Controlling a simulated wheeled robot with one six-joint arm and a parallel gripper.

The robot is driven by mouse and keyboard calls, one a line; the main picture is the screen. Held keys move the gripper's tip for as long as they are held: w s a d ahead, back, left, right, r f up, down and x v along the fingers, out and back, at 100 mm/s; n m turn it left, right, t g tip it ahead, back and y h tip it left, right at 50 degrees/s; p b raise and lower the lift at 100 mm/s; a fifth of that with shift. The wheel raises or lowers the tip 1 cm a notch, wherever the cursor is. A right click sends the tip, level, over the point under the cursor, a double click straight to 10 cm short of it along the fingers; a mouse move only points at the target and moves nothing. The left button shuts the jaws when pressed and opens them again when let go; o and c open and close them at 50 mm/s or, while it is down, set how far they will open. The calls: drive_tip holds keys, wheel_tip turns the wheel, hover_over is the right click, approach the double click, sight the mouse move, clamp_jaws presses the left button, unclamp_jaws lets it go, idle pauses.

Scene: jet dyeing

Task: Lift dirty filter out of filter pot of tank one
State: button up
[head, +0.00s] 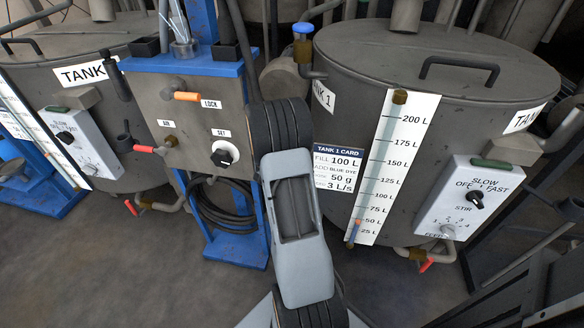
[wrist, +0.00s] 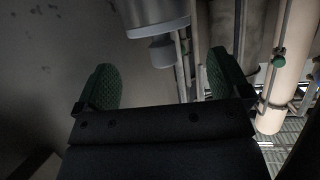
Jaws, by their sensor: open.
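Tank one (head: 350,80) stands at the right in the head view, a grey drum with a lid, handle and level scale. My gripper (wrist: 160,62) shows in the wrist view, its two green-padded fingers apart and nothing between them. A grey cylinder (wrist: 155,12) with a narrower piece below it hangs at the top, beyond the fingertips; I cannot tell whether it is the filter pot. No dirty filter can be made out. In the head view my arm hides the space left of tank one, and my gripper does not show.
A blue-framed control stand (head: 185,115) with knobs and a coiled hose stands left of my arm. A second tank (head: 70,85) is at the far left. A stir control box (head: 468,195) juts from tank one. A pale pipe (wrist: 283,65) runs at the wrist view's right.

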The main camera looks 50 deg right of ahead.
drive_tip(key=shift+b+x, duration=1.1)
drive_tip(key=shift+x, duration=2.15)
drive_tip(key=shift+c, duration=0.4)
drive_tip(key=c, duration=0.9)
drive_tip(key=shift+r, duration=0.1)
drive_tip(key=shift+c, duration=0.2)
